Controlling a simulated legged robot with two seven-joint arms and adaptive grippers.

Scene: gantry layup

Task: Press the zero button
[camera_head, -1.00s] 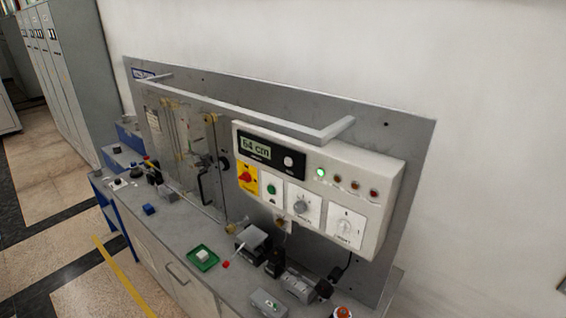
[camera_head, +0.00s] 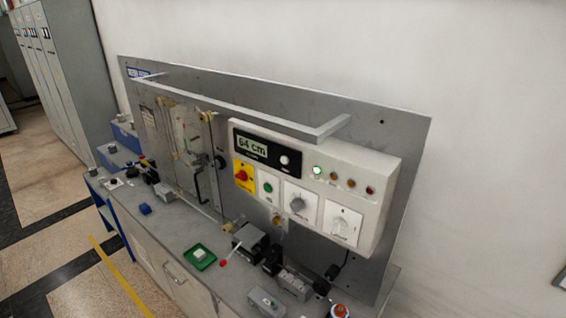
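A white control box (camera_head: 376,207) is mounted on a grey upright panel (camera_head: 400,135). Its black display module (camera_head: 266,148) reads "64 cm". A round white button (camera_head: 284,160) sits at the right of the display; its label is too small to read. Below are a red knob on a yellow plate (camera_head: 243,176), a green button (camera_head: 268,188), a grey dial (camera_head: 298,204) and a white dial (camera_head: 341,227). A green lamp (camera_head: 318,170) is lit beside several dimmer lamps. Neither of my grippers is in view.
The bench below holds a green tray (camera_head: 190,263) with a white block, a red-tipped lever (camera_head: 223,263), a grey box (camera_head: 265,300) and a red button (camera_head: 340,311). A grey rail (camera_head: 240,112) juts out above the control box. Grey cabinets stand at the far left.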

